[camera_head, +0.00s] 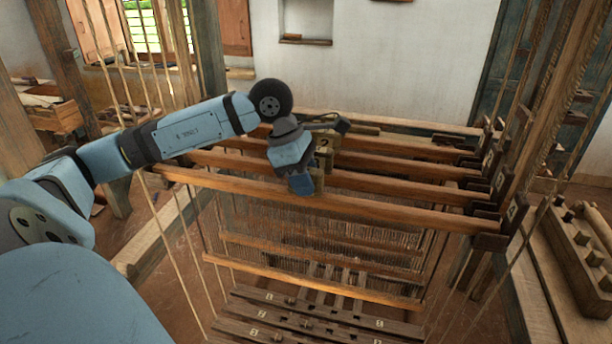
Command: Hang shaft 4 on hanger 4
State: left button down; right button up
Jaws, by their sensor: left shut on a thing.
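Several long wooden shaft bars run side by side across the loom, with thin heddles below them. The front shaft (400,208) is nearest me, and its right end meets a dark bracket (490,241) on the right side of the frame. Numbered plates, such as the front one (513,213), stand over the dark hangers there; its number is too small to read surely. My left gripper (302,183) comes down from above onto the front shaft near its middle and is shut on it. The gripper hides that part of the shaft. My right gripper is out of view.
More bars (390,162) lie close behind the front shaft. Hanging cords and posts stand at both sides. Below are numbered dark wooden treadles (300,318). A wooden bench (560,270) with a grooved block stands at right.

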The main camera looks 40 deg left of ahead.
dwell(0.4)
pick_arm(q)
jog(key=c, duration=0.8)
grip_release()
jog(key=shift+o, duration=0.2)
jog(key=shift+a+r, duration=0.2)
jog(key=shift+r, duration=0.2)
jog(key=b+v, duration=0.1)
jog(key=v, duration=1.2)
